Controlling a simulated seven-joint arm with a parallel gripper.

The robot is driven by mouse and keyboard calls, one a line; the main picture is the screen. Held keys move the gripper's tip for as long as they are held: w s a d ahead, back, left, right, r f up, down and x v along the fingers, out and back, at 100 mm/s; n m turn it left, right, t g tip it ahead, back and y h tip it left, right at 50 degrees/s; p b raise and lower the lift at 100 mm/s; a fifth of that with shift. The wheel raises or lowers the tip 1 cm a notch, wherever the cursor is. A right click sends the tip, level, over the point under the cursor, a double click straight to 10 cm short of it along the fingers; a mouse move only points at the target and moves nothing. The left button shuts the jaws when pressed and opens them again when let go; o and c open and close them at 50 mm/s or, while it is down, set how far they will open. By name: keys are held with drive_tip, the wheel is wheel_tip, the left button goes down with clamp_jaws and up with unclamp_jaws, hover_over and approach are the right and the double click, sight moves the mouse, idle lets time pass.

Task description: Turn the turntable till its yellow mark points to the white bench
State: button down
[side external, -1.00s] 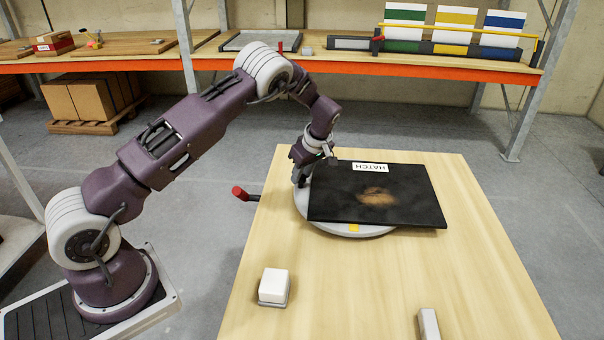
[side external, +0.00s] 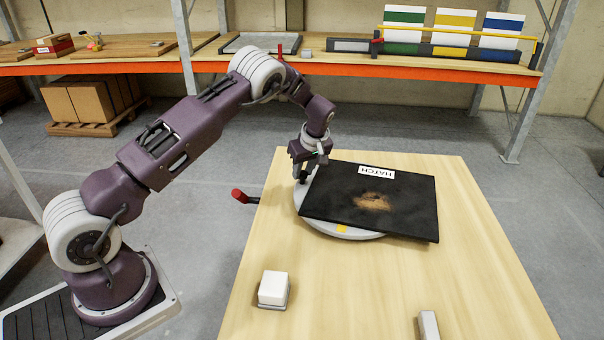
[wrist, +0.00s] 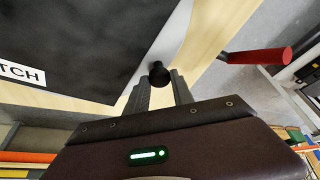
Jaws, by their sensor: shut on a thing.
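The turntable (side external: 318,223) is a pale grey disc on the wooden table, mostly hidden under a black panel (side external: 400,205) labelled HATCH. Its yellow mark (side external: 342,229) shows on the near rim, facing the table's front. My gripper (side external: 302,178) is at the disc's far-left edge. In the wrist view, my gripper (wrist: 160,80) has its fingers on either side of a black knob (wrist: 158,72) at the disc's edge and is shut on it. A white block on a grey base (side external: 273,288), probably the white bench, stands at the table's near left, left of and nearer than the mark.
A red-tipped lever (side external: 240,196) sticks out from the table's left edge; it also shows in the wrist view (wrist: 270,56). A grey bar (side external: 428,325) lies at the near edge. The table between disc and white block is clear. Shelving (side external: 350,67) stands behind.

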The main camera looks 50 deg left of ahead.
sight(316, 171)
drive_tip(key=shift+w+a+m+t, duration=0.25)
drive_tip(key=shift+w+a+m, duration=0.15)
drive_tip(key=shift+w+m, duration=0.3)
drive_tip(key=shift+w+a+m+t, duration=0.25)
drive_tip(key=shift+w+a+m, duration=0.15)
drive_tip(key=shift+w+m, duration=0.25)
drive_tip(key=shift+w+a+m+t+h, duration=0.2)
drive_tip(key=shift+w+m, duration=0.25)
drive_tip(key=shift+w, duration=0.2)
drive_tip(key=shift+w+a+m+t+h, duration=0.1)
drive_tip(key=shift+w+a+m+t, duration=0.1)
drive_tip(key=shift+w+m, duration=0.3)
drive_tip(key=shift+w+a+m+t, duration=0.15)
drive_tip(key=shift+w+m+t, duration=0.15)
drive_tip(key=shift+w+m, duration=0.8)
drive_tip(key=shift+w+m+t+h, duration=0.4)
drive_tip(key=shift+w+m, duration=0.5)
drive_tip(key=shift+w, duration=0.7)
drive_tip(key=c, duration=1.1)
unclamp_jaws()
drive_tip(key=v, duration=0.7)
drive_tip(key=shift+r, duration=0.15)
